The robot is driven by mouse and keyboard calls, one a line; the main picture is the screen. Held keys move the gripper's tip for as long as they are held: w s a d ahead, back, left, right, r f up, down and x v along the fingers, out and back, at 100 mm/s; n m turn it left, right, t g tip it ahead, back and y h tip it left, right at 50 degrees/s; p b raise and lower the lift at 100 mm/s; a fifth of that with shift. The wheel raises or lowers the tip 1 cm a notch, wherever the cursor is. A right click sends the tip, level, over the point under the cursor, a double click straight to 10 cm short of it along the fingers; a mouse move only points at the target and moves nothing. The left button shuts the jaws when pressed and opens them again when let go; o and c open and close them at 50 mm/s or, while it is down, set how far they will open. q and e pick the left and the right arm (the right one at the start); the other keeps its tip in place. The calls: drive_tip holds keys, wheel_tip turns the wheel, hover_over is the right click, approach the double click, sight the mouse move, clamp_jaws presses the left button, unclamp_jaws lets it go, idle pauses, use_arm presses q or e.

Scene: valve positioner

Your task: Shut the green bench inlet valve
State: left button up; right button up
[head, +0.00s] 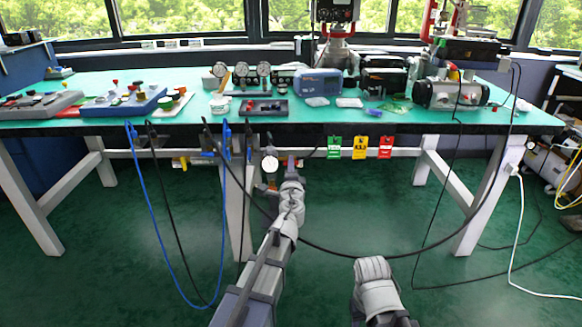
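A small round gauge (270,164) with pipe fittings hangs below the front edge of the bench (455,118). Small red and blue parts show beside it. I cannot make out a green valve handle there for certain; my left gripper covers part of this spot. My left gripper (291,188) is raised in front of the fittings, just right of and below the gauge. I cannot tell whether it touches anything, or whether its fingers are open. My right gripper (371,268) is low at the bottom centre, over the floor and away from the bench. Its finger opening cannot be made out.
Green, yellow and red tags (360,147) hang from the bench front. A blue hose (160,240) and black cables loop down in front of it, one black cable passing behind my grippers. Gauges, a blue case (319,83) and a grey cylindrical actuator (452,94) stand on the bench.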

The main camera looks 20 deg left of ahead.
use_arm(q)
clamp_jaws()
drive_tip(key=shift+n, duration=8.9)
drive_tip(key=shift+o, duration=2.1)
unclamp_jaws()
